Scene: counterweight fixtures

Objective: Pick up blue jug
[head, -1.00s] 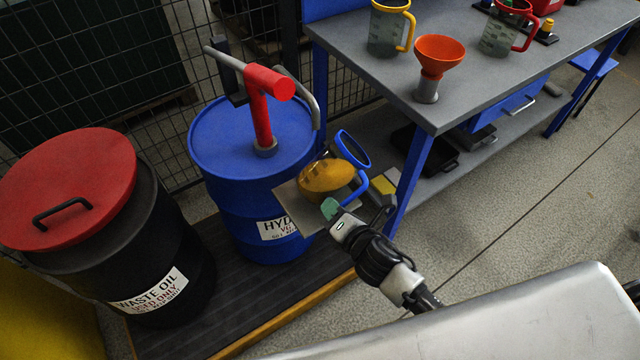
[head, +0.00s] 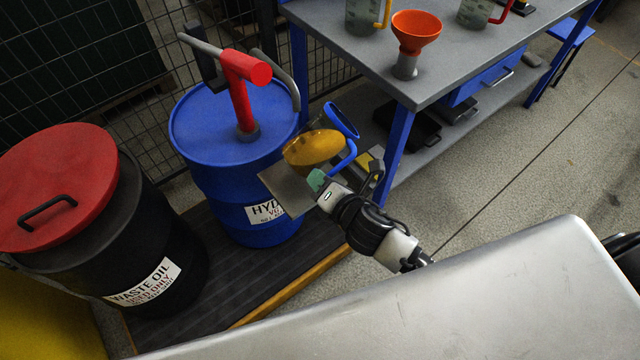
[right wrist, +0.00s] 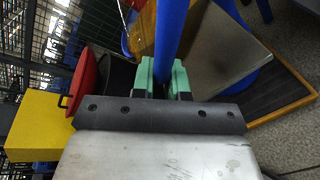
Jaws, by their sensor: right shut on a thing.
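The blue jug (head: 314,148) has a blue rim, a blue handle and an amber body. In the head view it is in front of the blue drum, with its rim toward the upper right. My right gripper (head: 322,182) is at its lower right, with green finger pads. It is shut on the blue handle, which runs up between the pads in the right wrist view (right wrist: 172,40). A flat grey plate (head: 285,192) shows just below the jug; I cannot tell whether they touch. My left gripper is not in view.
A blue drum (head: 215,135) with a red pump (head: 240,95) stands behind the jug. A black waste oil drum (head: 165,235) with a red lid is at left. The grey workbench (head: 450,65) holds an orange funnel (head: 415,35) and other jugs.

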